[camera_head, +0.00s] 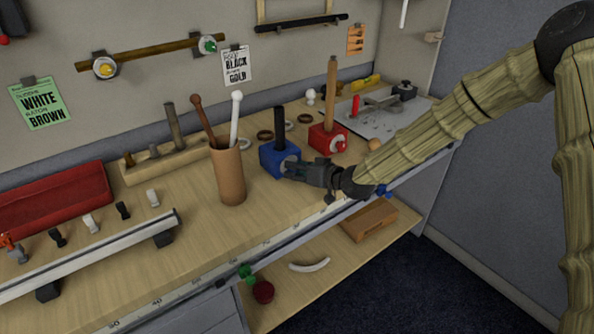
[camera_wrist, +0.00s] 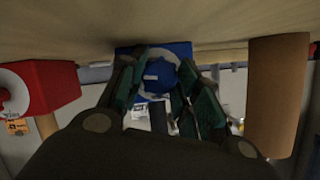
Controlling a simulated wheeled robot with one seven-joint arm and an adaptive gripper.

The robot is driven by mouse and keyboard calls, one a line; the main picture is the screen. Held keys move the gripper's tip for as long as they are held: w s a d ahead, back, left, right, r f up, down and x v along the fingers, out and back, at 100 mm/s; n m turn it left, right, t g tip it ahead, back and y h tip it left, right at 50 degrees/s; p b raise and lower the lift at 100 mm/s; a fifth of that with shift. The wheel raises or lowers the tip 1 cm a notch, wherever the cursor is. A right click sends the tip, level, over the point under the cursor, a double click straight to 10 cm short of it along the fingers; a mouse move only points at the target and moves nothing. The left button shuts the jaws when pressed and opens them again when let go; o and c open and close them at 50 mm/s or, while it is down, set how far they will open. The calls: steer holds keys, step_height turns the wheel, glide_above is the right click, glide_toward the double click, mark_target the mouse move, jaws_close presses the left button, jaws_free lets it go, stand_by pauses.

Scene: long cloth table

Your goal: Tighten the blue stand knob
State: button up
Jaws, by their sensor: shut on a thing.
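The blue stand (camera_head: 270,160) is a block on the wooden bench with a black rod (camera_head: 280,128) standing upright in it. My gripper (camera_head: 296,171) reaches in from the right to the stand's front face. In the head view my fingers mostly hide the knob. In the wrist view, which is upside down, the blue knob (camera_wrist: 158,80) sits between my fingers, in front of a pale disc on the blue stand (camera_wrist: 181,48). My gripper (camera_wrist: 159,92) is shut on the knob. How tight the knob is cannot be seen.
The red stand (camera_head: 322,138) with a wooden rod is just right of the blue one. A brown cup (camera_head: 229,172) holding two sticks stands to the left. A rail (camera_head: 95,255) runs along the front left. Several rings lie behind the stands.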

steer(key=o, duration=1)
steer(key=shift+o, duration=0.2)
steer(key=shift+a+n+h, duration=0.1)
steer(key=shift+n+h, duration=0.2)
steer(key=shift+n, duration=0.2)
steer(key=shift+n+t+h, duration=0.5)
steer(key=shift+n+h, duration=0.2)
steer(key=shift+n, duration=0.2)
